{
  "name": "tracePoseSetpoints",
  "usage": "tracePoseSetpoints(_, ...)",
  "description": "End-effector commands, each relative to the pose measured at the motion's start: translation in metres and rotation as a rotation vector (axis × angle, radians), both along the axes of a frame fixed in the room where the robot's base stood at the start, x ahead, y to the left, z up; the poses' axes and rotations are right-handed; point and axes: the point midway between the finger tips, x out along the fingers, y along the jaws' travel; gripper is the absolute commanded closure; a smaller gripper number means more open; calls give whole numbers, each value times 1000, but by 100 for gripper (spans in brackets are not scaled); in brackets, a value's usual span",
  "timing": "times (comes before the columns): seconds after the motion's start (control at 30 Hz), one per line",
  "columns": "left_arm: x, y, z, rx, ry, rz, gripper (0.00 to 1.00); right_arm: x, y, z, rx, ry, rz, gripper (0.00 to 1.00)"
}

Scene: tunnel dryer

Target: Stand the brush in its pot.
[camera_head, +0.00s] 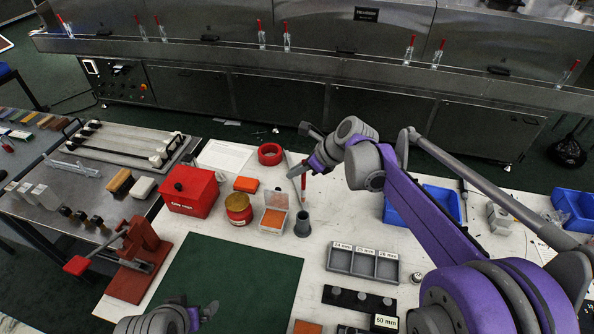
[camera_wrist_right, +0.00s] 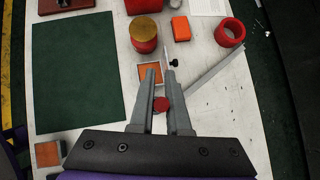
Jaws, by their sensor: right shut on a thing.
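My right gripper (camera_head: 299,172) is shut on the brush (camera_head: 303,184), a slim stick with a red upper part. It holds the brush roughly upright above the table. In the right wrist view a round red end (camera_wrist_right: 161,104) shows between the fingers of the right gripper (camera_wrist_right: 164,75). The pot (camera_head: 302,225), a small dark grey cylinder with a flared foot, stands on the table below the brush in the head view; the brush appears apart from it. I cannot make out the pot in the wrist view. My left gripper (camera_head: 207,309) is low over the green mat; its finger opening is unclear.
A clear box with orange contents (camera_head: 273,219) stands just left of the pot, beside a red jar (camera_head: 238,208). A red ring (camera_head: 270,153) lies behind. A grey compartment tray (camera_head: 362,263) is right of the green mat (camera_head: 232,280). Blue bins (camera_head: 440,205) stand farther right.

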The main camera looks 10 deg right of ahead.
Motion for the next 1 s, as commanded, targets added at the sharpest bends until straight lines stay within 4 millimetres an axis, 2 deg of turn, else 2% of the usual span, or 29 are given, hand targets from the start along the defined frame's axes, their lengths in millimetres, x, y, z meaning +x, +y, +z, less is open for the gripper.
tracePoseSetpoints(0.03, -3, 0, -6, 0, 5, 0, 0, -1, 0, -9, 0, 3, 0, 100)
tracePoseSetpoints(0.4, -12, 0, -33, 0, 23, 0, 0, -3, 0, -47, -1, 8, 1, 100)
tracePoseSetpoints(1.0, -20, 0, -64, 0, 39, 0, 0, -2, 0, -90, 0, 5, 2, 100)
